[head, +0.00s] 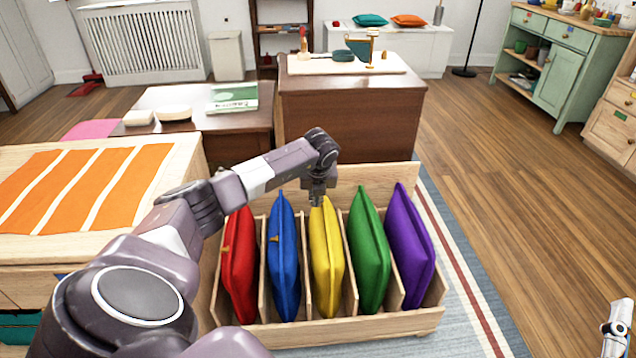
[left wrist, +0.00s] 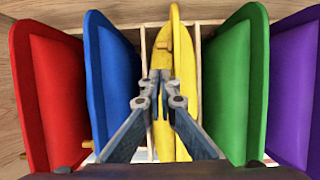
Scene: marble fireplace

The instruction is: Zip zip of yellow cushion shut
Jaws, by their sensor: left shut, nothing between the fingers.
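The yellow cushion (head: 327,262) stands upright in the middle slot of a wooden divided crate (head: 376,328). It also shows in the left wrist view (left wrist: 182,70), edge-on behind the fingers. A small yellow tab (left wrist: 162,45) on its left side, perhaps the zip pull, shows just beyond the fingertips. My left gripper (head: 318,196) points down at the top of the yellow cushion. In the left wrist view its fingers (left wrist: 161,78) are together with nothing between them, close in front of the cushion's edge. The zip's teeth are too small to make out.
Red (head: 240,265), blue (head: 283,270), green (head: 369,255) and purple (head: 410,245) cushions stand upright in the neighbouring slots, close on both sides. A wooden cabinet (head: 350,125) stands behind the crate. A table with orange cloth (head: 85,188) is at left. Open floor (head: 500,190) lies at right.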

